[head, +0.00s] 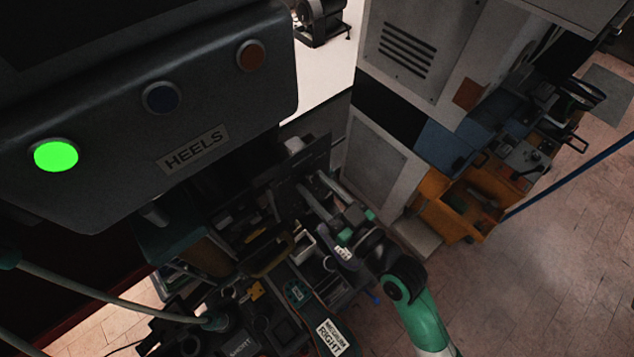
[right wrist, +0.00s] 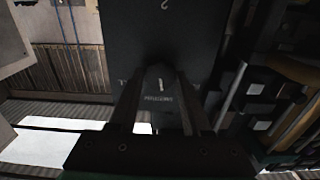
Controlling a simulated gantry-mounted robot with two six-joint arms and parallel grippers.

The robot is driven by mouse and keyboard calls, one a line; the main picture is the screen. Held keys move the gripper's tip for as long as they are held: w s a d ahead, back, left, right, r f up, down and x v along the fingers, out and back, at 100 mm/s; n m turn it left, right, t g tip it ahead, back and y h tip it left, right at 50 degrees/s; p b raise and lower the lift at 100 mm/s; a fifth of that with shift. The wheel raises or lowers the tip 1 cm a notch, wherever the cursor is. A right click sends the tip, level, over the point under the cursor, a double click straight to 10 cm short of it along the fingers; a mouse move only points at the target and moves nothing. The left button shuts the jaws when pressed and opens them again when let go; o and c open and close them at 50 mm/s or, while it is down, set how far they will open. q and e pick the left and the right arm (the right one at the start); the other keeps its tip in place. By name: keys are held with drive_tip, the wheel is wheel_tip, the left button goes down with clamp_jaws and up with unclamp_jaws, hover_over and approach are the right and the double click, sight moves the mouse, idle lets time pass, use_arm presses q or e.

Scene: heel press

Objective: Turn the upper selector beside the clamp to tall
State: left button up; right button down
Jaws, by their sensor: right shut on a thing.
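The upper selector (right wrist: 158,88) is a dark knob with a short white pointer mark, on a dark panel (right wrist: 150,30) in the right wrist view. My right gripper (right wrist: 160,112) has one finger on each side of it and is shut on it. A "2" is printed on the panel above the knob, and a small label below is too blurred to read. In the head view my right gripper (head: 324,195) reaches in from the lower right to the machine's dark side plate. The knob cannot be made out there. My left gripper is not in view.
The HEELS housing (head: 185,120) with a lit green button (head: 56,156) overhangs on the left. A cluttered bench of tools and holders lies below my right gripper. An orange bin (head: 465,210) and a grey cabinet (head: 375,170) stand to the right, with open floor beyond.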

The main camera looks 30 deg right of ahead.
drive_tip(key=m+p, duration=0.1)
drive_tip(key=m, duration=0.3)
drive_tip(key=shift+m, duration=0.3)
drive_tip(key=m, duration=0.3)
drive_tip(key=shift+m, duration=2.3)
drive_tip(key=shift+c, duration=1.8)
unclamp_jaws()
